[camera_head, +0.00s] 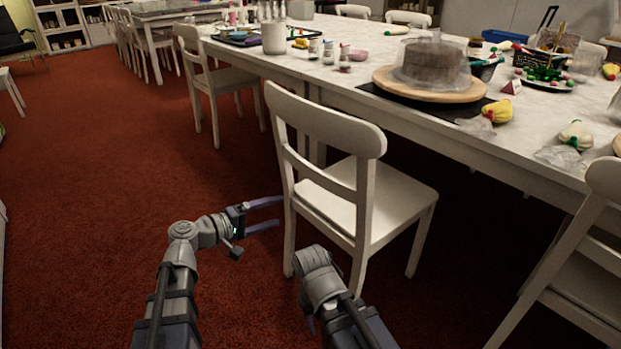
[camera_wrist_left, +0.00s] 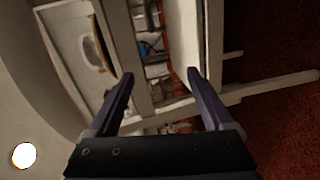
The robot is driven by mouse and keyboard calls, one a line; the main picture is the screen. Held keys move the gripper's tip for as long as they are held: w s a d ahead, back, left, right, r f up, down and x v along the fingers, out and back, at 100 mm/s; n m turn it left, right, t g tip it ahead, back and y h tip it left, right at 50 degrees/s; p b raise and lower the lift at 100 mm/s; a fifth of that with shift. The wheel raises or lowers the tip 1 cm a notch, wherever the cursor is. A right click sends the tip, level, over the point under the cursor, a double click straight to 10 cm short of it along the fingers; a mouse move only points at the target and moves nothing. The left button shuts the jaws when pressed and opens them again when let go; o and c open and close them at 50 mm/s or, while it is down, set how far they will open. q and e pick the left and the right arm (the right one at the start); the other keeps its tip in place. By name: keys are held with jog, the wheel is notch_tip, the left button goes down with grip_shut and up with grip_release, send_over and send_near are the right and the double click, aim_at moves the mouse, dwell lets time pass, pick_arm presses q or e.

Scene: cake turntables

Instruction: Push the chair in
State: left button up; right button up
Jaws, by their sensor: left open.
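The white chair (camera_head: 368,195) stands upright on the carpet at the long table (camera_head: 500,150). Its back faces me and its seat points to the table. I cannot tell how far the seat reaches under the table top. My left gripper (camera_head: 280,212) is open and empty, its fingers pointing at the left post of the chair back; I cannot tell whether they touch. In the left wrist view the fingers (camera_wrist_left: 160,75) are spread, with white chair parts (camera_wrist_left: 180,40) beyond them. My right arm is low behind the chair; its fingers are not clearly visible.
Another white chair (camera_head: 585,270) stands at the right, and one (camera_head: 215,85) stands farther along the table at the left. A cake under a clear cover (camera_head: 430,60) is on a turntable near the table edge. The red carpet (camera_head: 100,170) is clear at the left.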

aim_at(311, 175)
pick_arm(q)
notch_tip(311, 175, up, 4)
jog(key=w+a+n+t+h, duration=0.1)
jog(key=w+n+t, duration=0.1)
jog(key=x, duration=1.6)
jog(key=shift+s, duration=0.1)
jog(key=shift+c, duration=0.3)
grip_shut()
